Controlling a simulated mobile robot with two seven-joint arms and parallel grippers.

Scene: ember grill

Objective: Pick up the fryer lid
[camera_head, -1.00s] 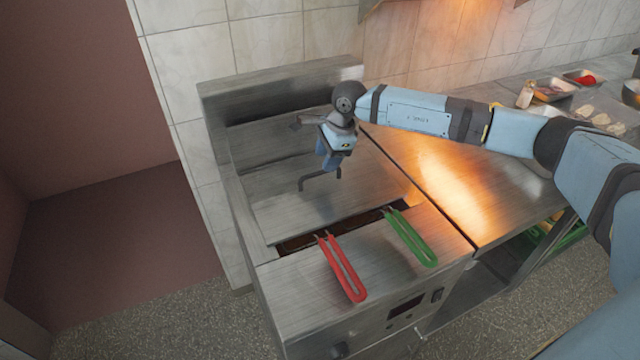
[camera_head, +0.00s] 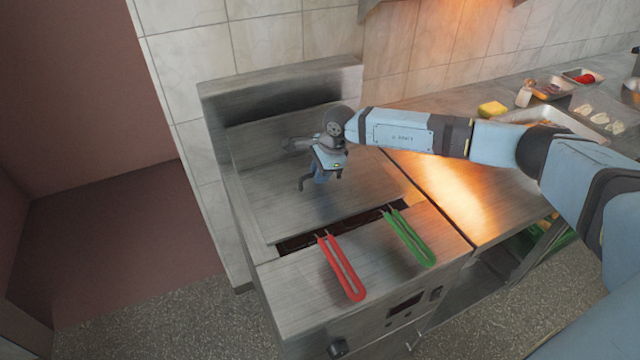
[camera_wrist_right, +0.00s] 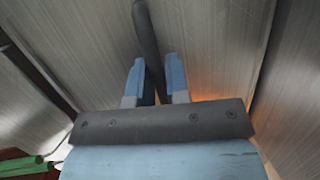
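The fryer lid (camera_head: 262,198) is a flat grey metal plate lying over the fryer, leaving a dark strip of the well uncovered at its front. Its dark bar handle (camera_head: 303,185) stands up from the lid. My right gripper (camera_head: 322,174) is down at this handle. In the right wrist view the dark handle bar (camera_wrist_right: 146,35) runs between the two light blue fingers of my right gripper (camera_wrist_right: 155,72). The bar nearly fills the gap, but I cannot tell whether the fingers press on it. My left gripper is not in view.
A red basket handle (camera_head: 342,268) and a green basket handle (camera_head: 410,238) stick out over the fryer front. A metal counter (camera_head: 450,190) adjoins on the right, with trays and food behind. The fryer's raised back panel and a tiled wall stand behind the lid.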

